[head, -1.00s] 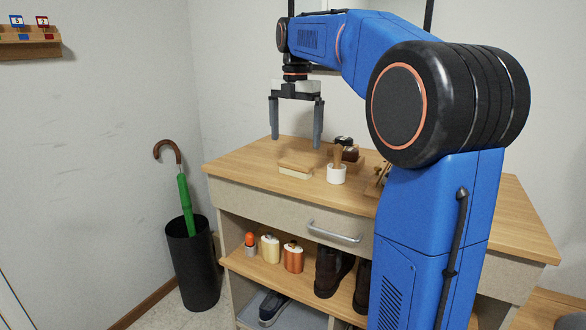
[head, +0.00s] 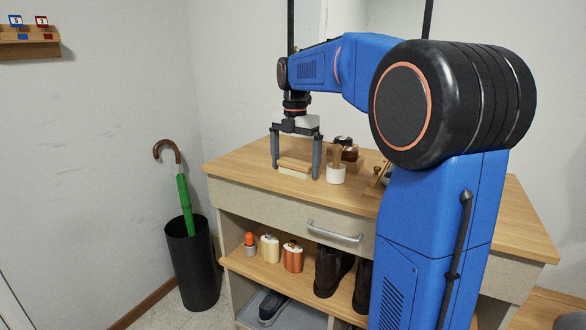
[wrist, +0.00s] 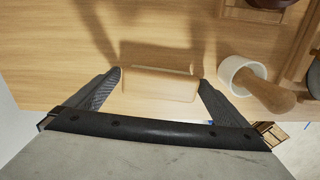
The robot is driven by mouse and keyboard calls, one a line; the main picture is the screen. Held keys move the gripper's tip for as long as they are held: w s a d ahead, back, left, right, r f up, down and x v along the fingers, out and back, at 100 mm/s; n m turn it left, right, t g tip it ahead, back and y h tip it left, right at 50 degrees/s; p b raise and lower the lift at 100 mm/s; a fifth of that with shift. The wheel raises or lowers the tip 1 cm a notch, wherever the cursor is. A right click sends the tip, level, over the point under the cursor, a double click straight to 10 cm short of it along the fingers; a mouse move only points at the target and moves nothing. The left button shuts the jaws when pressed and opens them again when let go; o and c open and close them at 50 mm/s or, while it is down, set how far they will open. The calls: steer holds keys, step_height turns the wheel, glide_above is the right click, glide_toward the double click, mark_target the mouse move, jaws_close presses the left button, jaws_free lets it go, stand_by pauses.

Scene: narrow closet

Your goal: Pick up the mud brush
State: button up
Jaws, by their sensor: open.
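A block-shaped brush (head: 294,168) with a wooden back and a pale underside lies on the wooden top of the cabinet. I take it to be the mud brush. It also shows in the wrist view (wrist: 160,84), lying crosswise between the fingers. My gripper (head: 296,172) is open and points down, with one finger at each end of the brush. In the wrist view the fingertips (wrist: 160,77) are close to the brush's two ends; whether they touch it I cannot tell. Nothing is held.
A white cup (head: 336,175) holding a wooden-handled tool stands just right of the gripper. A dark round item (head: 349,154) sits behind it. A drawer handle (head: 334,232) and shelves with bottles and shoes are below. An umbrella stand (head: 192,264) is at the left.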

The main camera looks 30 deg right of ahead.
mark_target(295, 161)
steer(key=c, duration=1)
steer(key=shift+r, duration=0.1)
step_height(295, 161, up, 10)
steer(key=shift+f, duration=0.1)
